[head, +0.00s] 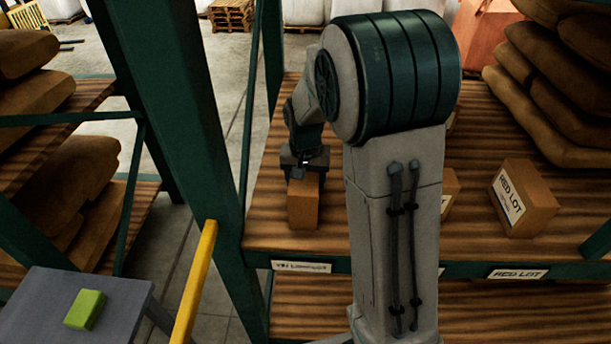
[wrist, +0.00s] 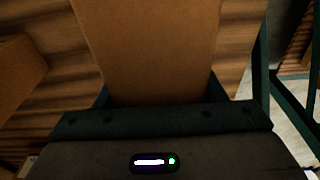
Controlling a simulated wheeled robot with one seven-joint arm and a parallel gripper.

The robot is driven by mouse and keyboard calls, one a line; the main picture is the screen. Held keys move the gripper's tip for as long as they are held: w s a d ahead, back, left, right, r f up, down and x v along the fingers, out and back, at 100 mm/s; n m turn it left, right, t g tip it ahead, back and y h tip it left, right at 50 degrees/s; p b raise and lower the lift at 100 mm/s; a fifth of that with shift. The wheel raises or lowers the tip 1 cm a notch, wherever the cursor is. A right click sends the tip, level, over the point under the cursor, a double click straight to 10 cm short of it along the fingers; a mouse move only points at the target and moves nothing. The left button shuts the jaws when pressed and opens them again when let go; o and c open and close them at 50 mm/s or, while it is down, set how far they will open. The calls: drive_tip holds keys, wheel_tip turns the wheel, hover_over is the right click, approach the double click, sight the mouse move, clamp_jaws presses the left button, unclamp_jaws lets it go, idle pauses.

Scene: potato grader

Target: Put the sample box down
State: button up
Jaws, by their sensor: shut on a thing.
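The sample box, a plain brown carton (head: 303,205), is upright at the left end of the wooden shelf board (head: 270,225). My gripper (head: 304,172) is shut on its upper part from above. In the wrist view the carton (wrist: 150,45) fills the space between the fingers. I cannot tell whether its underside touches the board or hangs just above it. A white label (head: 301,266) is on the shelf edge below the carton; its text is too small to read surely.
A "RED LOT" carton (head: 525,197) stands to the right, and another carton (head: 449,190) is partly hidden behind my arm. A green rack post (head: 190,110) is close on the left. Stacked sacks (head: 545,95) lie at right. A grey table (head: 125,300) holds a green block (head: 86,309).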

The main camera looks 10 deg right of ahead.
drive_tip(key=shift+f, duration=0.15)
drive_tip(key=o, duration=1.7)
